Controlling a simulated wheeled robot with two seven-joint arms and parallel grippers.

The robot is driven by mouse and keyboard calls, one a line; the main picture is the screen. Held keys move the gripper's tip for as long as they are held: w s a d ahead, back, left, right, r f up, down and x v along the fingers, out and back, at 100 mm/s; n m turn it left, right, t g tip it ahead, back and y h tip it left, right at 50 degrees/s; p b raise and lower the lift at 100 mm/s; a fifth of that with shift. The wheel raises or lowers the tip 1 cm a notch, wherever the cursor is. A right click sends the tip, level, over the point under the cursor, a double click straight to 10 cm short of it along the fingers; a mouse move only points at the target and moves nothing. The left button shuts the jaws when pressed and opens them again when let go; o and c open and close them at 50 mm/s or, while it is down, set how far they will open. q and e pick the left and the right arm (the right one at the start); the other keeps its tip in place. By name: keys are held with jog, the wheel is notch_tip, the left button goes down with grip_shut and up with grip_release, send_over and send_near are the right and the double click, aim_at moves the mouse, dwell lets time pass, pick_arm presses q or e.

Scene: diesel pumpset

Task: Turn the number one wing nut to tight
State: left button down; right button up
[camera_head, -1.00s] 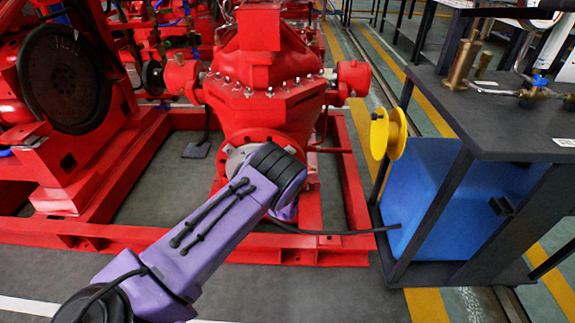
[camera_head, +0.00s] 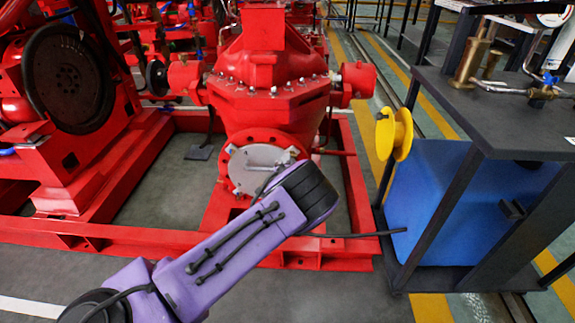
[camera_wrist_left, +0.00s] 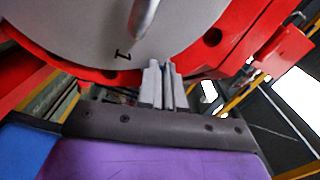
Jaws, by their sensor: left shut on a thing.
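The red pump (camera_head: 268,90) stands in the middle of the head view, with a round grey cover plate (camera_head: 255,168) on its front flange. In the left wrist view the plate (camera_wrist_left: 75,25) fills the top and bears a dark number 1 mark (camera_wrist_left: 122,53). A silver handle-like part (camera_wrist_left: 143,18) stands out from it. My left gripper (camera_wrist_left: 163,72) is at the plate's lower rim, right of the mark, its fingers close together. The number one wing nut is hidden between the fingertips. In the head view my left wrist hides the gripper. My right gripper is not in view.
A red base frame (camera_head: 295,250) runs around the pump. A black stand (camera_head: 520,120) with a blue tank (camera_head: 440,195) and a yellow reel (camera_head: 393,135) is at the right. A black flywheel (camera_head: 68,78) is at the left. Grey floor is clear in front.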

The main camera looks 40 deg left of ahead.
pick_arm(q)
jog(key=shift+r+m+b, duration=0.15)
jog(key=shift+m+b, duration=0.15)
jog(key=shift+m, duration=0.7)
jog(key=c, duration=1.3)
grip_release()
jog(key=p+v, duration=0.3)
jog(key=v, duration=0.7)
jog(key=shift+s, duration=0.2)
